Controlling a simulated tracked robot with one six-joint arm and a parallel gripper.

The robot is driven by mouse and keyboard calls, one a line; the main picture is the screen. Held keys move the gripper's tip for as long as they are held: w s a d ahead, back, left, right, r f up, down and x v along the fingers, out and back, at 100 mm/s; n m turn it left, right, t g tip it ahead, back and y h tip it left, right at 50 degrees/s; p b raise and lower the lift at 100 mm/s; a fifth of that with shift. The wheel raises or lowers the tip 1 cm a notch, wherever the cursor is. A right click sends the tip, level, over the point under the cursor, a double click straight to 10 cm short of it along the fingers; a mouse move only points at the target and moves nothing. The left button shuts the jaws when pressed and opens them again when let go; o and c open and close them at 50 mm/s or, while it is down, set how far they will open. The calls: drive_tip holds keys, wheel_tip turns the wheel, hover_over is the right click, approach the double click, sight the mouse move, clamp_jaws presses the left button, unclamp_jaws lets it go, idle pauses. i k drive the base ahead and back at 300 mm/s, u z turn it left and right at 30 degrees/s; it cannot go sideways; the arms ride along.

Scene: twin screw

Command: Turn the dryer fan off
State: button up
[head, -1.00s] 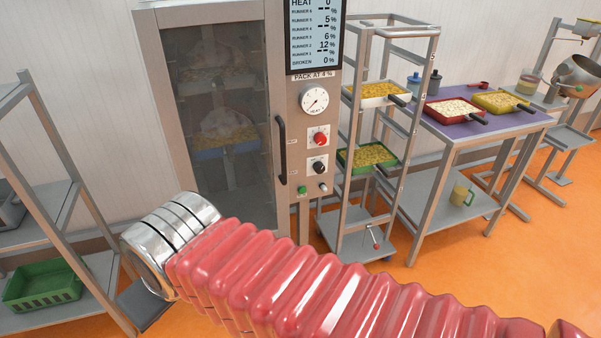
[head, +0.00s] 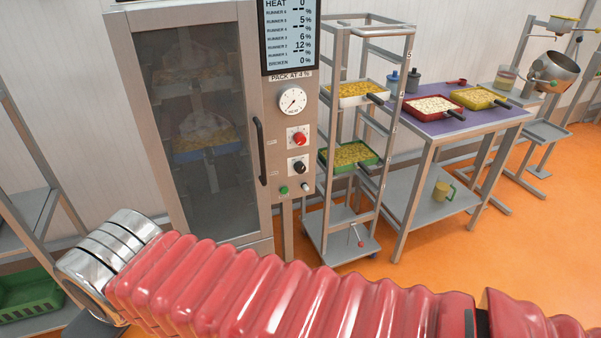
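The dryer (head: 118,60) is a tall steel cabinet with a closed glass door and a dark vertical handle (head: 259,150). Its control panel is right of the door. A round heat gauge (head: 292,102) sits above a red knob (head: 299,139) and a black knob (head: 299,167). Below them are a green button (head: 284,190) and a small metal switch (head: 306,187). The labels beside the controls are too small to read, so I cannot tell which is the fan's. My red arm crosses the foreground, in front of the dryer's lower part. My gripper is not visible.
A wheeled rack (head: 324,215) with trays of pasta stands close to the panel's right. Further right is a table (head: 420,185) with more trays. A steel shelf (head: 25,210) with a green crate (head: 28,290) stands left. Orange floor is open at right.

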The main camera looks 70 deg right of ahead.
sight(299, 168)
drive_tip(key=u, duration=0.05)
drive_tip(key=k, duration=1.1)
drive_tip(key=z, duration=0.45)
drive_tip(key=i, duration=1)
drive_tip(key=z, duration=0.1)
